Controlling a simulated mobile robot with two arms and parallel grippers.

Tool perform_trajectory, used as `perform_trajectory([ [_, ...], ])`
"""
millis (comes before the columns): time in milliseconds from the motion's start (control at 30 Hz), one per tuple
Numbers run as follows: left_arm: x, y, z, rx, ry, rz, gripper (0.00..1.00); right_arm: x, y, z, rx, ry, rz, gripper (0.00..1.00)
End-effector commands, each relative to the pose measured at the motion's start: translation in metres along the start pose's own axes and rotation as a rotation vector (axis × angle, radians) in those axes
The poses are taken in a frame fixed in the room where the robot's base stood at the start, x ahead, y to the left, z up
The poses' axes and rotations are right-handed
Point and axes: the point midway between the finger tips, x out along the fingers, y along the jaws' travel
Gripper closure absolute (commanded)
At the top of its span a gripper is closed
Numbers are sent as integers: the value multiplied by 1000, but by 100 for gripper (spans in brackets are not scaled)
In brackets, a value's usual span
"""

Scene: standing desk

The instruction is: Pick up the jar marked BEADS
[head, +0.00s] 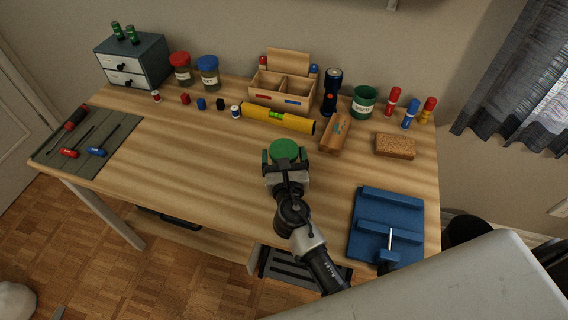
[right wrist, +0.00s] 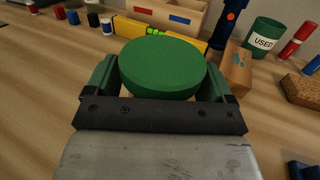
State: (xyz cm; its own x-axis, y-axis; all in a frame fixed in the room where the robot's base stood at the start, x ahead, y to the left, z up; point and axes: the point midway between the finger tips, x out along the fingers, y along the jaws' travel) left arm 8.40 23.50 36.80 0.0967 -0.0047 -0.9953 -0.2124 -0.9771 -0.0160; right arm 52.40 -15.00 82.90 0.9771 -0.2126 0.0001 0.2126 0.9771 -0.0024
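A round green lid (head: 285,149) sits between the fingers of my right gripper (head: 286,158) over the middle of the desk. It also shows in the right wrist view (right wrist: 163,67). The body and label under it are hidden, so I cannot read its marking. The fingers flank the lid closely on both sides; I cannot tell whether they press on it. A red-lidded jar (head: 182,76) and a blue-lidded jar (head: 208,79) stand at the back left; their labels are too small to read surely. My left gripper is not in view.
Behind the gripper lie a yellow level (head: 277,119) and a wooden organizer (head: 267,97). A wooden block tool (head: 335,139), a sponge-like block (head: 395,146) and a green USED cup (head: 364,106) are right. A blue vise-like fixture (head: 372,213) stands front right. The left-centre desk (head: 190,150) is clear.

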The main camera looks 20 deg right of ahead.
Motion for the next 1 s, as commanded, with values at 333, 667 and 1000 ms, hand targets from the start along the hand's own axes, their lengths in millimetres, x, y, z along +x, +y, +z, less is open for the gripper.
perform_trajectory([
  [333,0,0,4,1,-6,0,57,0,0,0,0,-1,0,57],
  [667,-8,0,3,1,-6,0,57,0,0,13,2,-2,0,57],
  [1000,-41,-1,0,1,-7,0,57,-15,-28,64,-4,-1,-1,57],
])
